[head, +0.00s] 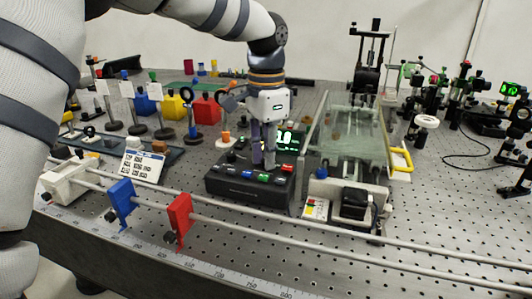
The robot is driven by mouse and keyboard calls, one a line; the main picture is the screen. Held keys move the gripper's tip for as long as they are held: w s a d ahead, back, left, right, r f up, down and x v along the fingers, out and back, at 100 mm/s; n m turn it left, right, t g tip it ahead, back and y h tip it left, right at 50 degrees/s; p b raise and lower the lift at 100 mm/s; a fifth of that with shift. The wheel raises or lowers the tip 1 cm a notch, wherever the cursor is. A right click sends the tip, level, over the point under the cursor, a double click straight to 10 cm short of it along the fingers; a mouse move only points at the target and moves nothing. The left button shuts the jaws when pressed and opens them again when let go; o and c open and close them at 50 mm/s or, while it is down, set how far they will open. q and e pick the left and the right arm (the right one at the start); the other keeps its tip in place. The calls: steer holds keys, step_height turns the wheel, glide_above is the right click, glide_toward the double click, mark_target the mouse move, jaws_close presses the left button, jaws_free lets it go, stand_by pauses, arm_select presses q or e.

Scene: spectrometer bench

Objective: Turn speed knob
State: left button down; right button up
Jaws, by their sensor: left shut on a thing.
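A black control box (240,193) stands near the middle of the perforated metal bench. My right gripper is not in view.
Two long rails (330,238) cross the front of the bench, with a blue holder (121,203) and a red holder (179,219). A clear-covered device (345,125) with a yellow handle stands just right of the box. Optical mounts crowd the left and right back.

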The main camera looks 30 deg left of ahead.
arm_select(q)
steer(key=shift+n, duration=1.6)
steer(key=c, duration=1.8)
jaws_free()
steer(key=shift+r, duration=0.1)
step_height(320, 180, up, 12)
